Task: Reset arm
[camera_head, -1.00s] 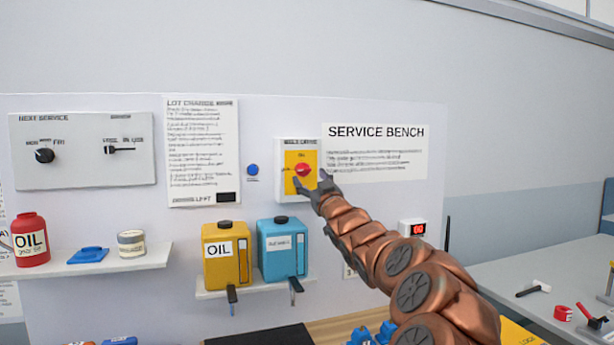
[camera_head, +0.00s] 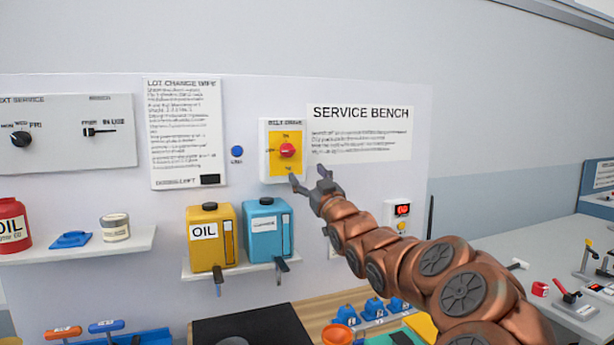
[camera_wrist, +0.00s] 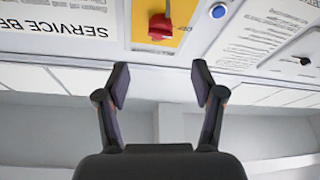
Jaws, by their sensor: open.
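My copper-coloured arm (camera_head: 400,248) reaches up from the lower right towards the wall panel. My gripper (camera_head: 310,181) is open and empty, just below and right of the yellow switch box with the red knob (camera_head: 287,151). In the wrist view my gripper (camera_wrist: 160,88) has its two fingers spread with nothing between them. The red knob (camera_wrist: 160,26) shows beyond the fingertips there, apart from them. The picture in the wrist view is upside down.
A blue button (camera_head: 237,151) sits left of the switch box. A yellow oil can (camera_head: 210,250) and a blue can (camera_head: 267,245) stand on a shelf below. A small box with a red display (camera_head: 402,210) is right of my arm. Blue parts (camera_head: 374,307) lie on the bench.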

